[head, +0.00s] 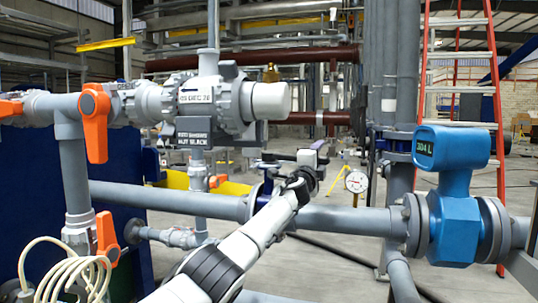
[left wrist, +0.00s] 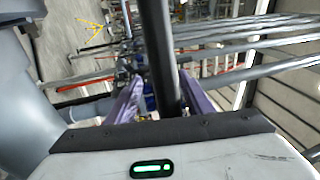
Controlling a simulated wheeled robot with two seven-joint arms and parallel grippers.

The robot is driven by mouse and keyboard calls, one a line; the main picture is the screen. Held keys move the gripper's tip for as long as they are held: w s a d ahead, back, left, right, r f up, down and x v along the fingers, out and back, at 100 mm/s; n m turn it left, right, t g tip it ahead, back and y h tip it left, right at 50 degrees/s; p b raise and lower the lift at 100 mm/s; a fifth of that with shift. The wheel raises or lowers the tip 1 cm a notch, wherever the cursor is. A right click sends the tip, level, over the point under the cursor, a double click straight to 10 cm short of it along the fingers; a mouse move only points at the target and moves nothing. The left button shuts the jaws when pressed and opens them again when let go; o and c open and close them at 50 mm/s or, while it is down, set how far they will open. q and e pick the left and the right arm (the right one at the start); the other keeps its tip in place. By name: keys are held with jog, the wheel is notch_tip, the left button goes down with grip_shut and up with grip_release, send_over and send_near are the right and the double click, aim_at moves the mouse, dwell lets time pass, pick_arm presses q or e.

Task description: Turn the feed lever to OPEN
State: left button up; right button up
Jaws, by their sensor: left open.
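A blue valve body (head: 262,190) sits on the grey horizontal pipe in the middle of the head view. A dark lever-like part shows at its top, partly lost behind my arm and gripper, so its exact position cannot be read. My left gripper (head: 313,160) is just right of this valve, above the pipe. In the left wrist view its two purple fingers (left wrist: 158,98) stand apart. A dark grey bar (left wrist: 160,50) runs upward in the picture between or beyond them; I cannot tell whether they touch it. My right gripper is out of view.
Orange handles (head: 95,122) sit on grey valves at the left. A blue flow meter (head: 455,195) is on the pipe at the right. A coiled cream hose (head: 65,275) is at the lower left.

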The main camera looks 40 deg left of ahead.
pick_arm(q)
jog(key=p+v, duration=0.4)
jog(key=v, duration=0.4)
jog(key=shift+s+d, duration=0.2)
jog(key=shift+d, duration=0.15)
jog(key=shift+f, duration=0.15)
